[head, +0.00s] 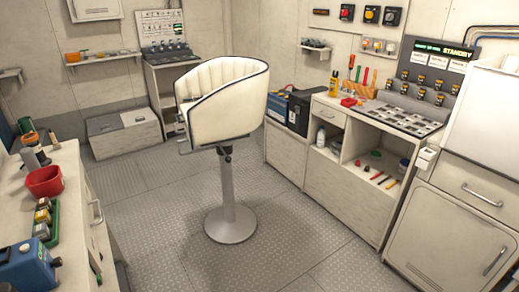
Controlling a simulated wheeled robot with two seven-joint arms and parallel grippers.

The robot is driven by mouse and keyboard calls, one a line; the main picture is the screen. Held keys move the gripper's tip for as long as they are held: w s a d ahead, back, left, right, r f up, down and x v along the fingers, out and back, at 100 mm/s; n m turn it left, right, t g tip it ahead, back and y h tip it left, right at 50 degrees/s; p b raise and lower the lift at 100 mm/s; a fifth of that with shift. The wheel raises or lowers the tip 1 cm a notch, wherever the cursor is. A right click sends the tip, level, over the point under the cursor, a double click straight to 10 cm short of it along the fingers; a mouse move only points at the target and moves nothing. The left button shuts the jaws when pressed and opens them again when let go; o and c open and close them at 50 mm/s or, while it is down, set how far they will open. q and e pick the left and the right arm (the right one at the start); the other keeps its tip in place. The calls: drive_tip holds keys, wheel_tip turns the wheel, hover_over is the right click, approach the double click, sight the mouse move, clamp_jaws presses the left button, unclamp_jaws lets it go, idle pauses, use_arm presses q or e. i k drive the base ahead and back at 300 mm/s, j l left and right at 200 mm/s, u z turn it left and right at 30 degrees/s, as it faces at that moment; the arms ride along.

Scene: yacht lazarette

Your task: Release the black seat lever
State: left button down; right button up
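A cream padded helm seat (226,98) with black piping stands on a grey pedestal (228,190) with a round base in the middle of the floor. Small dark fittings (226,150) show under the seat where it meets the post. Another dark part (183,146) shows at the seat's lower left edge. I cannot tell which of these is the black lever, or its position. Neither of my grippers is in view.
A counter with a red bowl (44,181) and a blue box (30,265) runs along the left. A workbench (345,126) with tools and a white cabinet (455,238) stand at right. The plated floor (150,205) around the seat is clear.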

sight(228, 160)
drive_tip(key=i+l+z, duration=0.25)
drive_tip(key=i, duration=0.4)
drive_tip(key=i+z, duration=0.2)
drive_tip(key=i, duration=0.4)
